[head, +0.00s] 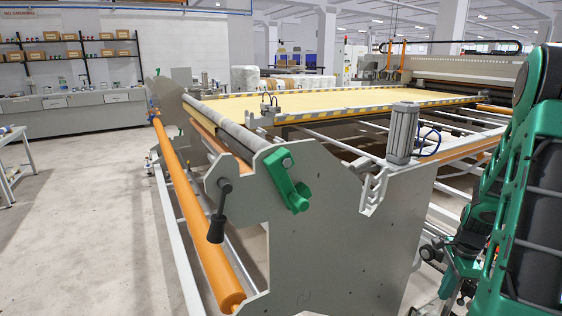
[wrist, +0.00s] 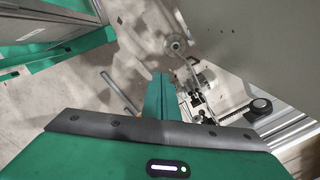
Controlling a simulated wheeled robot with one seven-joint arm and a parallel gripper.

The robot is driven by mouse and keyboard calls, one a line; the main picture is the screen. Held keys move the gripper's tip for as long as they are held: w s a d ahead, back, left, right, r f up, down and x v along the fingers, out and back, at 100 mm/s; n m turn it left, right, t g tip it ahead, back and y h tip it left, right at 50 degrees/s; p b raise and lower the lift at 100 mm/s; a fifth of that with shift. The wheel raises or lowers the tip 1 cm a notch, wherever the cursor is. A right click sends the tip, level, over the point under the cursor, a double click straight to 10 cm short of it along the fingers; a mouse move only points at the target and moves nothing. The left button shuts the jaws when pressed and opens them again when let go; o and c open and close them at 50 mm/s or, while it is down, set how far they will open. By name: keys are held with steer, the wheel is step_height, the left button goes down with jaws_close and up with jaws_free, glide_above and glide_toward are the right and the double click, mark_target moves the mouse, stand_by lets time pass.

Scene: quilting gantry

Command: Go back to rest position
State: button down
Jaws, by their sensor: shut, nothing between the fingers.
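My gripper (wrist: 160,80) shows in the wrist view as a narrow green pair of fingers pressed together, with nothing between them. It points at the concrete floor beside the machine frame. In the head view my green and black arm fills the right edge, to the right of the machine's grey end plate. I cannot clearly make out the fingers there. The quilting gantry's grey end plate (head: 330,235) carries a green lever (head: 287,180) and a black-handled crank (head: 218,215). None of these is held.
An orange roller (head: 195,220) runs along the machine's left side. A grey cylinder (head: 402,132) stands on the frame near my arm. In the wrist view, a caster wheel (wrist: 260,106) and frame parts lie right of the fingers. Open floor (head: 90,220) lies to the left.

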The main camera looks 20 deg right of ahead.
steer(key=s+a+r+n+h, duration=0.1)
steer(key=s+a+r+n, duration=0.4)
steer(key=a+r+n, duration=0.6)
steer(key=s+a+r+n, duration=0.6)
steer(key=s+a+r, duration=0.1)
steer(key=s+a, duration=0.3)
steer(key=shift+a+r+g+y, duration=0.25)
steer(key=shift+r+g+y, duration=0.05)
steer(key=shift+r+y, duration=0.1)
steer(key=shift+w, duration=0.1)
